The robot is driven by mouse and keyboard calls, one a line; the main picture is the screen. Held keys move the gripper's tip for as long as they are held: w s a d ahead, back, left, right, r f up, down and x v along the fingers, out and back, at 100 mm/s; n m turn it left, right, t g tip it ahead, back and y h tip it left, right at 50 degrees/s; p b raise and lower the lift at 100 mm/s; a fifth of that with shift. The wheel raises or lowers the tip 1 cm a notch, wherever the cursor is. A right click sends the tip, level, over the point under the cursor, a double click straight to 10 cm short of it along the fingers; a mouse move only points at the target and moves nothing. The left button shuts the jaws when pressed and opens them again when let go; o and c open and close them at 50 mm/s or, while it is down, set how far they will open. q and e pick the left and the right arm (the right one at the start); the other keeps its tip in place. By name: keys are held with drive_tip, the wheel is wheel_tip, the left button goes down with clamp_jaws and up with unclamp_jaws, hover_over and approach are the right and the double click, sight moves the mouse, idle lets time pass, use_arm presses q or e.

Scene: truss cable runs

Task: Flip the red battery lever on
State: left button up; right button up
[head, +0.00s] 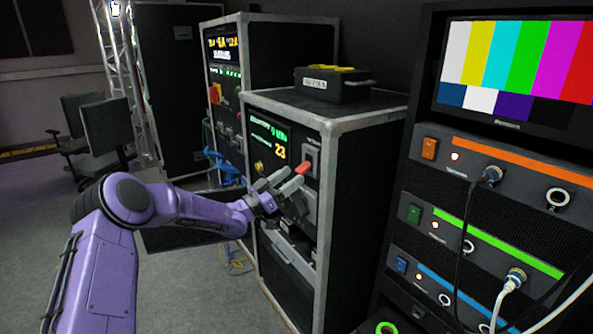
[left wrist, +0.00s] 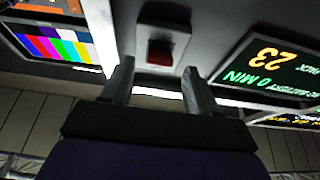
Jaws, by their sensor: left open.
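The red battery lever (head: 304,168) sits on a light plate on the front of the black battery case (head: 355,145). In the left wrist view the red lever (left wrist: 160,52) shows as a dark red block on its grey plate, just beyond the fingertips and between their lines. My left gripper (head: 288,183) is open and empty, close in front of the lever; contact cannot be told. Its two fingers (left wrist: 157,72) stand apart in the left wrist view. My right gripper is not in view.
A display (head: 270,138) reading 23 is beside the lever. A black box (head: 333,84) lies on top of the case. A rack with a colour-bar monitor (head: 520,65) and cabled units stands right. Another case (head: 275,50) stands behind; chairs (head: 105,130) are at left.

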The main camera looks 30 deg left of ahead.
sight(297, 172)
use_arm(q)
drive_tip(key=shift+x, duration=1.5)
drive_tip(key=c, duration=1.1)
drive_tip(key=shift+o, duration=0.2)
drive_tip(key=shift+r+p, duration=0.15)
drive_tip(key=shift+p, duration=0.35)
wheel_tip(297, 172, up, 4)
drive_tip(key=g+y+p, duration=0.1)
drive_tip(key=g+p, duration=0.2)
drive_tip(key=p, duration=0.5)
drive_tip(key=g+y+p, duration=0.1)
drive_tip(key=g+p, duration=0.3)
drive_tip(key=p, duration=0.4)
drive_tip(key=shift+s+r+y, duration=0.15)
drive_tip(key=shift+s+y, duration=0.05)
drive_tip(key=shift+y, duration=0.1)
drive_tip(key=shift+w+r+g+y+p, duration=0.15)
drive_tip(key=shift+g+y+p, duration=0.25)
drive_tip(key=shift+g+p, duration=0.4)
drive_tip(key=shift+w+d+r+g+y, duration=0.15)
drive_tip(key=shift+r+g+y, duration=0.1)
drive_tip(key=shift+g, duration=0.4)
drive_tip(key=shift+w+r+g+y, duration=0.1)
drive_tip(key=shift+g+y, duration=0.15)
drive_tip(key=shift+g, duration=0.4)
drive_tip(key=shift+r, duration=0.1)
drive_tip(key=o, duration=1.1)
drive_tip(key=shift+c, duration=0.2)
